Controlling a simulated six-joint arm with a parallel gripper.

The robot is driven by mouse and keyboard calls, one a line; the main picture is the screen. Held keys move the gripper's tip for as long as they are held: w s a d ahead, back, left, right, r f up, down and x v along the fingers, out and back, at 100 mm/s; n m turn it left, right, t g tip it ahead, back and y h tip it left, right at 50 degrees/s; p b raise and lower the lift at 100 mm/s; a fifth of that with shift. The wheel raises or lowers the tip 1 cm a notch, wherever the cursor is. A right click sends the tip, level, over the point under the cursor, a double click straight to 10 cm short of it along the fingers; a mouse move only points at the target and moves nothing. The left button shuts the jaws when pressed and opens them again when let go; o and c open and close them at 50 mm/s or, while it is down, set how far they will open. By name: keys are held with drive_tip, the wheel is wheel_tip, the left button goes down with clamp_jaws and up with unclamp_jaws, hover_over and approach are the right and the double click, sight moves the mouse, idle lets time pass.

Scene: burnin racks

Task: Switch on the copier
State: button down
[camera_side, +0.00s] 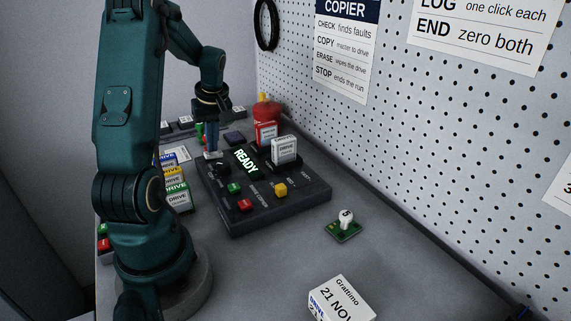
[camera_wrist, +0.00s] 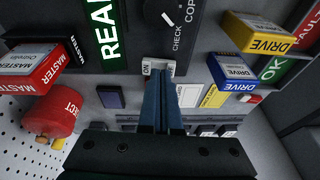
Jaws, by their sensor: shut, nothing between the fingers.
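The copier (camera_side: 290,200) is a dark box on the bench. Its display (camera_side: 245,161) is lit green and reads READY; part of it shows in the wrist view (camera_wrist: 106,35). A white rocker switch (camera_wrist: 150,68) marked ON sits at the copier's edge in the wrist view, partly hidden by my fingers. My gripper (camera_side: 212,154) is shut and empty, pointing down at that edge. In the wrist view its fingertips (camera_wrist: 163,82) are at the switch; I cannot tell whether they press it.
Several drives (camera_side: 176,192) are at left; a red bin (camera_side: 267,110) stands behind. The right foreground has free room.

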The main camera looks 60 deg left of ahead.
drive_tip(key=w+v, duration=0.2)
drive_tip(key=v, duration=1.1)
drive_tip(key=shift+a+r, duration=0.35)
drive_tip(key=w+d+r+m+t, duration=0.15)
drive_tip(key=d+m, duration=0.25)
drive_tip(key=d, duration=0.5)
drive_tip(key=w+d+r+m+t, duration=0.1)
drive_tip(key=d+r+m+t, duration=0.25)
drive_tip(key=d, duration=0.55)
drive_tip(key=s+d+f+m+t+h, duration=0.1)
drive_tip(key=s+d+f+m+h, duration=0.2)
drive_tip(key=s+d+f+m, duration=0.4)
drive_tip(key=d+f+m, duration=0.1)
drive_tip(key=d+m, duration=0.2)
drive_tip(key=d, duration=0.1)
drive_tip(key=shift+f, duration=0.2)
